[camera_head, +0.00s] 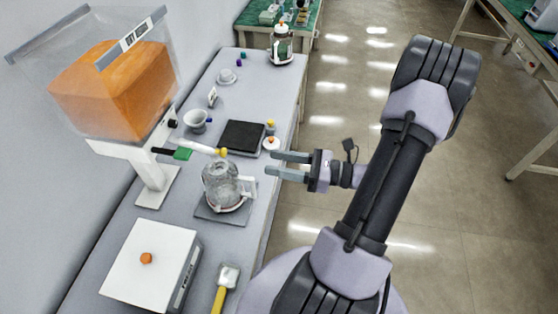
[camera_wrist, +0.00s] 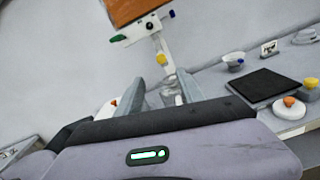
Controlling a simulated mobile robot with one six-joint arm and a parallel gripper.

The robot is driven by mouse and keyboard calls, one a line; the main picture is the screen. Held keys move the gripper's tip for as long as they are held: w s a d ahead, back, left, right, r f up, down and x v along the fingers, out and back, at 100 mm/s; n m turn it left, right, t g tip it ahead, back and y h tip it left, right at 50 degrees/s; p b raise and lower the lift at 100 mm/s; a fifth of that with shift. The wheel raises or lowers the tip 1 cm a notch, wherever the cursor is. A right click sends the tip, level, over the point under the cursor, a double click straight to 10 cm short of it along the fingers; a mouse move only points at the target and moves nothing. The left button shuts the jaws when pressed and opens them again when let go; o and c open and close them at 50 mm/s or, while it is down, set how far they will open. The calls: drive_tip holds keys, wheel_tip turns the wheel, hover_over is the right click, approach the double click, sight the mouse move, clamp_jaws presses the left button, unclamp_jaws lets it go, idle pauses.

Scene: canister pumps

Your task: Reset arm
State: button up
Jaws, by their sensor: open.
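My gripper (camera_head: 273,164) is open and empty in the head view. Its two fingers point left toward the bench edge, right of and slightly above the clear glass jug (camera_head: 221,184). The jug stands on a dark square pad, with its white handle on the gripper's side. No contact between finger and jug shows. In the wrist view the spread fingers (camera_wrist: 160,92) frame a glassy shape that is partly hidden by the gripper's body. An orange-filled clear tank (camera_head: 112,88) stands on a white stand, its green-handled tap (camera_head: 182,154) toward the jug.
The grey bench (camera_head: 205,262) bears a white box with an orange knob (camera_head: 146,258), a yellow-handled tool (camera_head: 224,288), a black plate (camera_head: 241,137), a white bowl (camera_head: 197,121) and a lidded glass jar (camera_head: 281,46) at the far end. Open floor (camera_head: 330,120) lies right of the bench.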

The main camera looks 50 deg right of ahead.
drive_tip(key=s+a+r+n+g+b, duration=0.1)
drive_tip(key=a+r+n+g, duration=0.1)
drive_tip(key=a+n+g, duration=0.6)
drive_tip(key=a+r+n+g+b, duration=0.1)
drive_tip(key=a+r+n+g, duration=0.2)
drive_tip(key=a+n+g, duration=0.5)
drive_tip(key=s+a+r+n+t+h+b, duration=0.1)
drive_tip(key=s+a+r+n+t+h, duration=0.3)
drive_tip(key=n, duration=0.7)
drive_tip(key=a+r+t+h, duration=0.2)
drive_tip(key=a+r+h, duration=0.1)
drive_tip(key=a, duration=0.1)
drive_tip(key=shift+n+t+h, duration=0.3)
drive_tip(key=shift+s, duration=0.1)
